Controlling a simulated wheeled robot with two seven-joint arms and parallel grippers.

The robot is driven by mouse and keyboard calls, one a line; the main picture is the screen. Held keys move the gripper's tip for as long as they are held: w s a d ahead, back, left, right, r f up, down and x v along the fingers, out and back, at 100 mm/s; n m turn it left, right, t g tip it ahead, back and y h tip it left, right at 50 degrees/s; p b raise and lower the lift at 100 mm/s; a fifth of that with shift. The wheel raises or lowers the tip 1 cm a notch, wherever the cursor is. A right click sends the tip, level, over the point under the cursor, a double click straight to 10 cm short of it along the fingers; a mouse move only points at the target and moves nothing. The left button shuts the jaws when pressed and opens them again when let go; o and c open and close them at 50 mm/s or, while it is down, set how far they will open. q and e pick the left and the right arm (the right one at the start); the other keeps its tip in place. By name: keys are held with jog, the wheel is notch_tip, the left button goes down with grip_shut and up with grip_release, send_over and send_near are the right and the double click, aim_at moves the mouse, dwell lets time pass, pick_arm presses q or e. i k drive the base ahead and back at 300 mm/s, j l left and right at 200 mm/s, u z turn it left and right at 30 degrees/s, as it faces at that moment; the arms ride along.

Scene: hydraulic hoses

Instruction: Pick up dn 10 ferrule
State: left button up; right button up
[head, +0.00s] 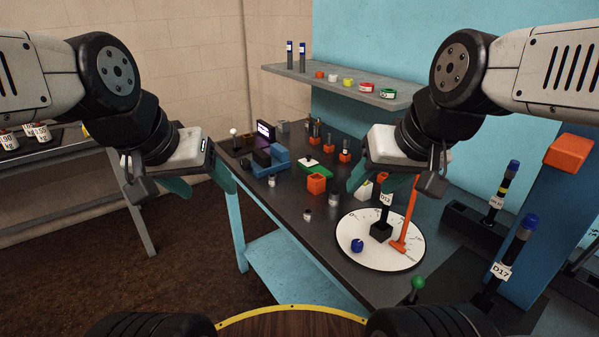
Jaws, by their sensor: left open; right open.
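Several small grey metal pieces that look like ferrules stand on the dark workbench (290,225): one at its front left (272,181), one nearer me (307,214) and one beside the orange cube (334,200). Their size markings are too small to read, so I cannot tell which is the DN 10 ferrule. My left gripper (180,186) is open and empty, in the air left of the bench. My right gripper (395,186) is open and appears empty, above the bench's right part, hiding some of what lies behind it.
A white round dial (350,255) holds a black block with an upright hose, a blue piece and an orange lever. An orange cube (317,183), a blue vise-like tool (270,160) and a green item (318,170) crowd the bench. A grey shelf (340,85) hangs behind.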

aim_at(272, 177)
jog(key=i+j, duration=0.15)
jog(key=j, duration=0.2)
jog(key=i+j, duration=0.2)
jog(key=j, duration=0.15)
jog(key=i+j+z, duration=0.1)
jog(key=j, duration=0.2)
jog(key=i+j, duration=0.2)
jog(key=j, duration=0.15)
